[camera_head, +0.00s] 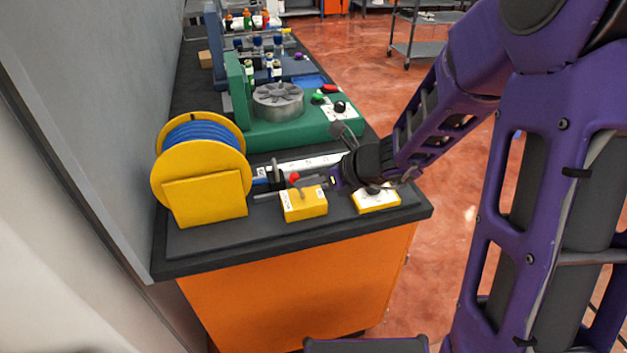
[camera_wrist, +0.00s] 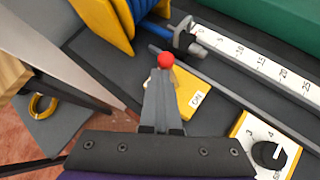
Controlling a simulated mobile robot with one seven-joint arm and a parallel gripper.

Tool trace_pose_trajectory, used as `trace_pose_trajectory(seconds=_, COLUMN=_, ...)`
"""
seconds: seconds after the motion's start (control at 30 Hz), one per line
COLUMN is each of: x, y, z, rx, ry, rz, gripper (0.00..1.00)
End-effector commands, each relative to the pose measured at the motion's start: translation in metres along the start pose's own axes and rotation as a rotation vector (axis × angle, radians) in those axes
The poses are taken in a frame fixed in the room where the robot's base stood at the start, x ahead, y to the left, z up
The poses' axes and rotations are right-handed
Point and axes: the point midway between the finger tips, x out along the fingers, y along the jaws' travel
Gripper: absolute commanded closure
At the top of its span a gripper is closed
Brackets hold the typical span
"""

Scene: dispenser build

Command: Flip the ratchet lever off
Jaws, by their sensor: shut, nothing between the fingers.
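The ratchet lever's red ball knob (camera_head: 294,177) stands above a yellow box (camera_head: 305,206) at the bench's front. In the wrist view the red knob (camera_wrist: 166,61) is just beyond my fingertips, and the yellow box (camera_wrist: 205,102) lies below, with a label that seems to read "ON". The fingers hide most of the lever's shaft. My gripper (camera_head: 330,182) is shut and empty, right of the knob in the head view. In the wrist view my gripper (camera_wrist: 161,85) points at the knob; I cannot tell whether they touch.
A yellow spool (camera_head: 205,190) of blue tubing stands left. A white ruler (camera_wrist: 255,60) and a metal rail run behind the lever. A second yellow box (camera_wrist: 262,148) with a black dial sits at right. A green machine (camera_head: 300,128) stands behind.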

Motion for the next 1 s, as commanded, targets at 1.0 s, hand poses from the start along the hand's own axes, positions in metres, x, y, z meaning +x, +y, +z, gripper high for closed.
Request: trace_pose_trajectory(seconds=1.0, x=-0.01, y=0.003, z=0.013, rx=0.001, ry=-0.002, rz=0.002, gripper=1.0)
